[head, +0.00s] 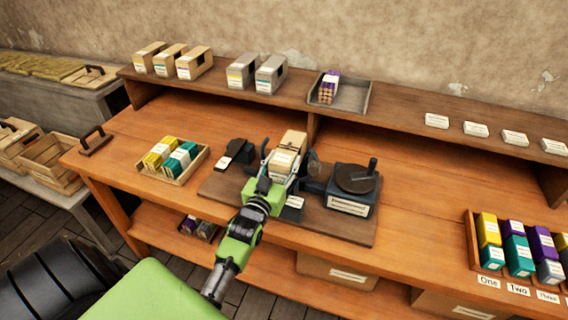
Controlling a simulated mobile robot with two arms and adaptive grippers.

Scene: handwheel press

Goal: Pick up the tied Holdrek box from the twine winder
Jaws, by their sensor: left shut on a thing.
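The Holdrek box (293,142) is a tan carton with a white label. It stands at the twine winder (351,189), a dark machine with a round top and crank on a brown board on the bench. My left gripper (281,166) has its fingers on either side of the box and is shut on it. The gripper and wrist hide the lower part of the box, so I cannot tell whether it touches the board. Twine on the box is too small to make out. My right gripper is not in view.
A tray of yellow and teal packets (172,160) lies left of the board. The shelf behind holds several cartons (194,63), a grey tray (352,94) and white cards (476,129). A rack of coloured boxes (473,240) stands at right.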

